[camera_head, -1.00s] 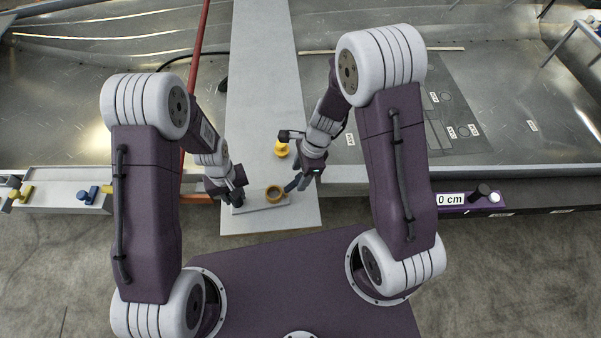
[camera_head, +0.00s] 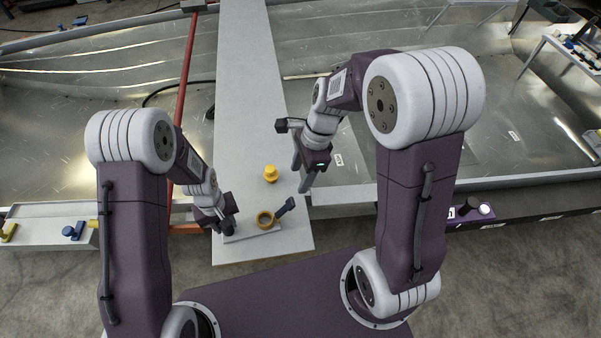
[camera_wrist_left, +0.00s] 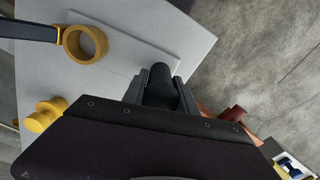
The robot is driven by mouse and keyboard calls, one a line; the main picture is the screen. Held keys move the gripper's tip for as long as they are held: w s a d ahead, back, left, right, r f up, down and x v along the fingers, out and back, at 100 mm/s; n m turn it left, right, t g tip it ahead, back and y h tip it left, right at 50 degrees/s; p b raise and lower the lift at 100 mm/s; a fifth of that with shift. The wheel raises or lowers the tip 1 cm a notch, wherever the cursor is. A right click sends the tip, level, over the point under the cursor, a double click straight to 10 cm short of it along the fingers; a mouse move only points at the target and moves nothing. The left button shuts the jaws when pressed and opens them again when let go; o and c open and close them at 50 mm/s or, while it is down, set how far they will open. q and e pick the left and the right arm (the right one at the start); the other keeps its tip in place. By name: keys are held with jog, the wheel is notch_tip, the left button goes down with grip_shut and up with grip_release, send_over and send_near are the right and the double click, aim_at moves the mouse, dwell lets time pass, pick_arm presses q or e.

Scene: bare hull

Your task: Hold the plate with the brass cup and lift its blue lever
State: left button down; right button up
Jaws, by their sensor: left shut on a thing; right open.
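The light grey plate (camera_head: 240,235) lies on the pale board, with the brass cup (camera_head: 265,220) on it. The blue lever (camera_head: 285,206) sticks out from the cup to the upper right; its tilt is hard to judge. The left wrist view also shows the plate (camera_wrist_left: 125,38), the cup (camera_wrist_left: 84,44) and the dark lever (camera_wrist_left: 28,30). My left gripper (camera_head: 227,224) is shut on a black post (camera_wrist_left: 160,75) at the plate's left end. My right gripper (camera_head: 304,178) is open and empty, above and beyond the lever, apart from it.
A yellow knob-like piece (camera_head: 271,174) stands on the pale board (camera_head: 245,110) behind the cup. A red bar (camera_head: 186,90) runs along the left. Blue (camera_head: 73,231) and yellow (camera_head: 9,231) fittings sit on the left ledge. A purple box (camera_head: 470,212) is at the right.

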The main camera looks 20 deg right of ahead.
pick_arm(q)
jog(key=c, duration=0.9)
grip_release()
